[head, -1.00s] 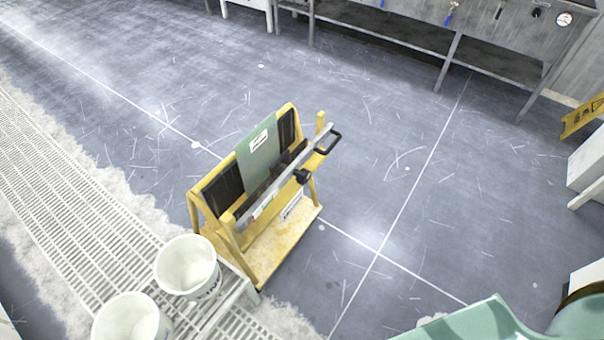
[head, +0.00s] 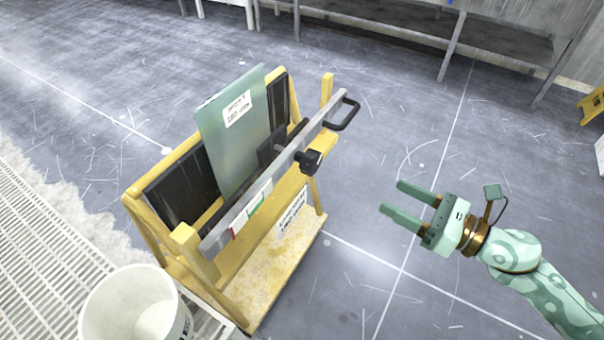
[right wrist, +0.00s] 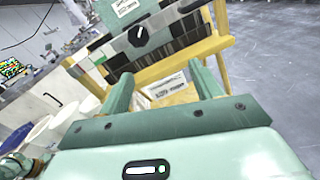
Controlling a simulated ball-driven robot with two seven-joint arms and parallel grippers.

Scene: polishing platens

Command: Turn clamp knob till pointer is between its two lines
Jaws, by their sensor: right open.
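The black clamp knob (head: 309,161) sits on the front of a grey clamp bar (head: 222,231) across a yellow rack (head: 151,222). The knob also shows in the right wrist view (right wrist: 138,36), beyond my fingers. A label with red, white and green parts (head: 250,209) is on the bar, left of the knob; I cannot make out the pointer or its two lines. A green sheet (head: 228,130) stands tilted behind the bar. My right gripper (head: 394,198) is open and empty, right of the knob and apart from it. My left gripper is not in view.
A black handle (head: 346,112) sticks out at the bar's right end. A white bucket (head: 104,306) stands at the rack's lower left, by a white grating (head: 45,235). A metal bench (head: 400,35) is at the back. The floor right of the rack is clear.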

